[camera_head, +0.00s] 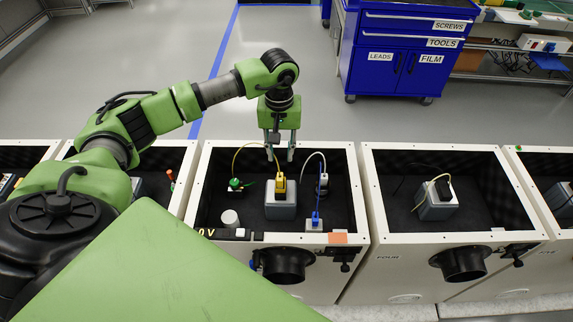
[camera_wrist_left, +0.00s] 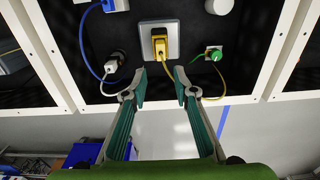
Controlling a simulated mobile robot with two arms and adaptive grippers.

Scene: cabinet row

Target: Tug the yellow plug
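The yellow plug (camera_head: 280,184) sits upright in a grey socket box (camera_head: 280,207) inside the middle open cabinet, with a yellow cable arching from it to a green plug (camera_head: 235,183). In the left wrist view the yellow plug (camera_wrist_left: 160,45) is just beyond the fingertips, centred a little left of the gap. My left gripper (camera_head: 279,157) is above the cabinet's far edge, fingers pointing down; in the left wrist view its fingers (camera_wrist_left: 160,85) are apart with nothing between them but part of the yellow cable behind. My right gripper is not in view.
A white plug (camera_head: 322,183) and a blue plug (camera_head: 316,217) stand right of the yellow plug. A white cylinder (camera_head: 230,218) is at front left. White cabinet walls (camera_head: 355,195) enclose them. A blue tool cart (camera_head: 400,50) stands behind.

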